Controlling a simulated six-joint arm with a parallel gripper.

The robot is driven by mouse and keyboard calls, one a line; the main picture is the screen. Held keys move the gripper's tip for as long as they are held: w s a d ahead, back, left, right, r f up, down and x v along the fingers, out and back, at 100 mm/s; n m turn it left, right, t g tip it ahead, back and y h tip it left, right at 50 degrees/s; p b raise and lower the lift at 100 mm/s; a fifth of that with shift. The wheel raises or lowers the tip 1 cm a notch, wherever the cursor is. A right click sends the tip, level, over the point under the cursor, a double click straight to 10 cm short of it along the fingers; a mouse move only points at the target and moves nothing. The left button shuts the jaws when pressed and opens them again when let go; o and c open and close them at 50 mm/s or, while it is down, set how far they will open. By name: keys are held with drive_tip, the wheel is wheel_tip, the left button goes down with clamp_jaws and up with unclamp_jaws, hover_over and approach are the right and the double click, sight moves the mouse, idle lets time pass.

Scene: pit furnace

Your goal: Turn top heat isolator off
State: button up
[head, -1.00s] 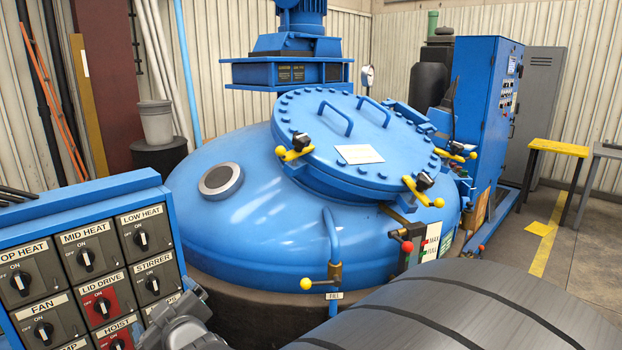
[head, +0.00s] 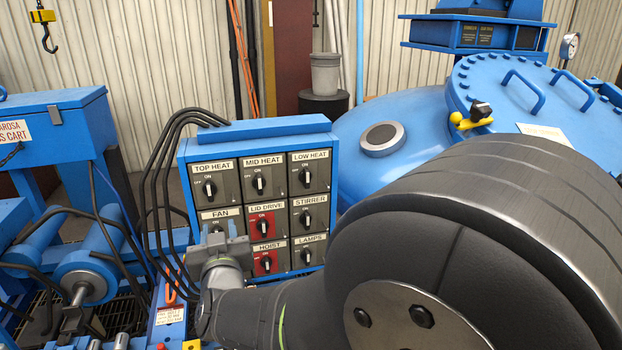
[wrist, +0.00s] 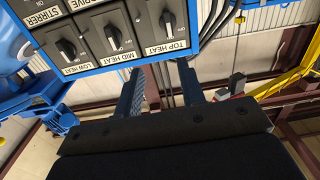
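The TOP HEAT switch (head: 209,189) is a black knob on a dark grey plate at the upper left of the switch panel (head: 257,133). Its handle stands about upright, toward the ON mark. In the wrist view the TOP HEAT knob (wrist: 168,24) shows upside down near the top, beyond the fingers. My gripper (head: 222,243) is in front of the panel's lower left, below the TOP HEAT knob, and partly hides the FAN switch and the one under it. In the wrist view my gripper (wrist: 160,80) has its two fingers apart with nothing between them. They do not touch the knob.
MID HEAT (head: 259,183) and LOW HEAT (head: 306,176) sit right of TOP HEAT. FAN (head: 217,226) is just below it. Black cables (head: 160,170) loop along the panel's left side. The blue furnace (head: 385,180) stands behind right. My arm fills the lower right.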

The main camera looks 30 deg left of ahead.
drive_tip(key=s+a, duration=0.1)
drive_tip(key=s, duration=0.1)
approach(209, 192)
drive_tip(key=shift+m, duration=0.3)
drive_tip(key=x, duration=0.9)
drive_tip(key=shift+w+a, duration=0.1)
drive_tip(key=shift+w, duration=0.05)
clamp_jaws()
